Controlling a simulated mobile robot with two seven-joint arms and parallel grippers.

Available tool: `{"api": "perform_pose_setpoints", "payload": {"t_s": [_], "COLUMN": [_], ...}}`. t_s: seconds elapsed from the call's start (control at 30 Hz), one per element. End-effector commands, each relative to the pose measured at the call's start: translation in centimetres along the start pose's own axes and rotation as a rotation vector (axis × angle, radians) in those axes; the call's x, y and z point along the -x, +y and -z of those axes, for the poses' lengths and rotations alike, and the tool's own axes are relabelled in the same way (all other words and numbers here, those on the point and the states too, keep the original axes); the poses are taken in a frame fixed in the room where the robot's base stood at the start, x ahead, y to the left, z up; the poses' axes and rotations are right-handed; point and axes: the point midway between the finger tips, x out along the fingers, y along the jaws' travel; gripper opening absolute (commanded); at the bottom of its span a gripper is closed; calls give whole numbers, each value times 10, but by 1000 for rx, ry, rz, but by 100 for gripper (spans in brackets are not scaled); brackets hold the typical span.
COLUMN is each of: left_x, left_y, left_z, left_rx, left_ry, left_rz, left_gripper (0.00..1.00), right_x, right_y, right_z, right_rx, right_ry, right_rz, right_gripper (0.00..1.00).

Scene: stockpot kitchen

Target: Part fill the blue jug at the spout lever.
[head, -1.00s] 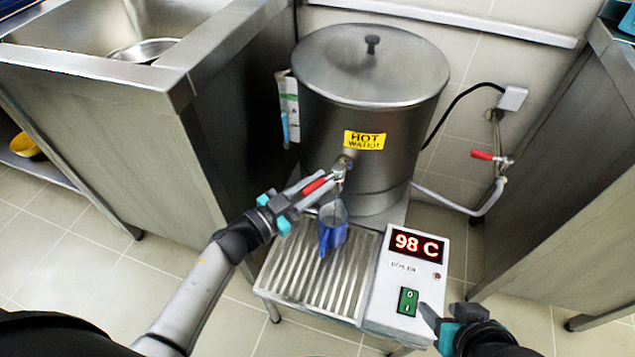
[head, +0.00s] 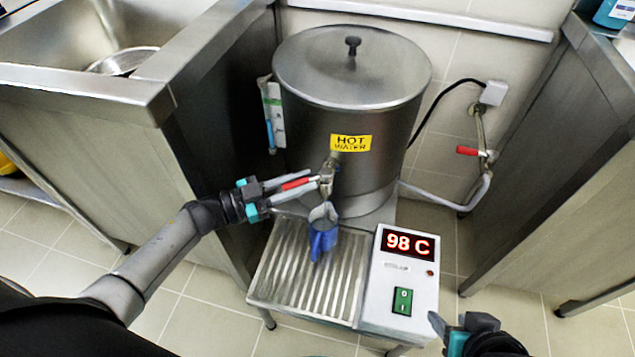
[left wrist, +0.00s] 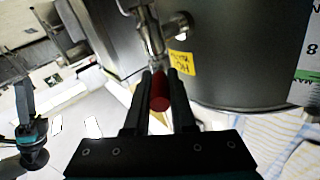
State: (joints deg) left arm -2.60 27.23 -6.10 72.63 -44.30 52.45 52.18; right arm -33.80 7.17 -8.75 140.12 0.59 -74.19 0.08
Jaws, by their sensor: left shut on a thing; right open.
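The blue jug (head: 323,240) stands upright on the ribbed drip tray (head: 270,290), beneath the metal spout (head: 328,172) of the hot water boiler (head: 300,120). The jug's mouth faces up, but its water level is too small to read. A thin pale streak shows between spout and jug; I cannot tell if it is running water. My left gripper (head: 290,182) is shut on the red spout lever (head: 297,184), which points left from the spout. The lever also shows between the fingers in the left wrist view (left wrist: 160,95). My right gripper (head: 449,325) is open and empty at lower right.
A white control box (head: 408,265) reading 98 C, with a green switch (head: 402,301), sits right of the tray. A steel sink unit (head: 90,140) stands left, another steel counter (head: 560,170) right. A red-handled wall valve (head: 468,151) is behind right.

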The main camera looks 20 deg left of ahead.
Motion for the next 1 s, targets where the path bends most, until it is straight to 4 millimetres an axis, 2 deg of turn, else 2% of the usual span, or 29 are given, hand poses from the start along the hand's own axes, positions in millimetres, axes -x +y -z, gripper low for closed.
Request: {"api": "perform_pose_setpoints", "payload": {"t_s": [0.4, 0.43, 0.67, 1.0], "left_x": [5, 5, 5, 8], "left_y": [-1, -1, -2, -2], "left_z": [-2, -2, -1, -1], "left_rx": [0, 0, 0, 0], "left_ry": [-2, -1, 0, 0], "left_rz": [-14, -14, -13, -12], "left_gripper": [0, 27, 52, 53], "right_x": [-2, -2, -2, -1], "right_y": [-2, -2, -2, -1], "right_z": [2, 2, 2, 2], "right_rx": [1, 1, 1, 2], "right_ry": [17, 17, 18, 13], "right_rz": [5, 5, 4, 3], "right_gripper": [50, 50, 50, 50]}}
